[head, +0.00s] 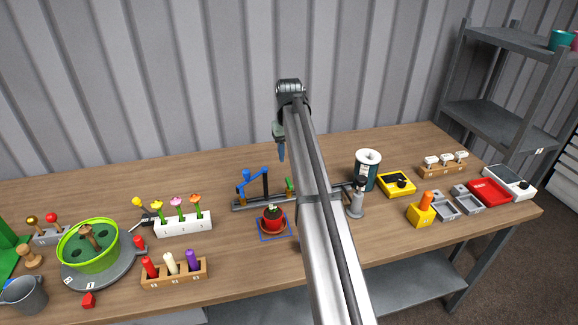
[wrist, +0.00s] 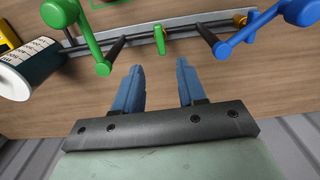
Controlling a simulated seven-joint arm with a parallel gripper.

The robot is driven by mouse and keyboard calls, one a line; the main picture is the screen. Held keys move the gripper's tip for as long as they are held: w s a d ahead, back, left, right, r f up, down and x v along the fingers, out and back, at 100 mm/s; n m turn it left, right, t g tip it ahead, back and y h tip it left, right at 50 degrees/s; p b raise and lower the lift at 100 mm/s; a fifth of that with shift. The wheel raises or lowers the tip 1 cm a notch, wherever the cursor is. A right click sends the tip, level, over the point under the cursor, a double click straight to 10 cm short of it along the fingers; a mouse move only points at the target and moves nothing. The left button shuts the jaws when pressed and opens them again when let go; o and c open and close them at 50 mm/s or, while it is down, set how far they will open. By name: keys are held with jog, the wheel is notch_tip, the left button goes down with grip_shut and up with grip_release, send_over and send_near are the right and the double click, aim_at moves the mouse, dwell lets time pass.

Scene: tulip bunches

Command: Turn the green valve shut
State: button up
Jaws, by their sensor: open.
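A small green handle (wrist: 161,40) stands on a grey rail (wrist: 133,45) in the wrist view, between two dark posts. It also shows in the head view (head: 289,185), just left of my arm. A larger green jointed piece (wrist: 75,26) is left of it in the wrist view; my arm hides this in the head view. I cannot tell for certain which green part is the valve. My gripper (wrist: 159,66) is open, with its blue fingers apart and nothing between them. The small green handle lies just beyond the fingertips, roughly centred. In the head view my gripper (head: 282,157) hangs above the rail.
A blue jointed piece (wrist: 232,40) is close to the right finger. A dark labelled cylinder (wrist: 28,68) is at the left. The table behind the rail is mostly clear.

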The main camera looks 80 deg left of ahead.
jog(key=shift+r, duration=1.7)
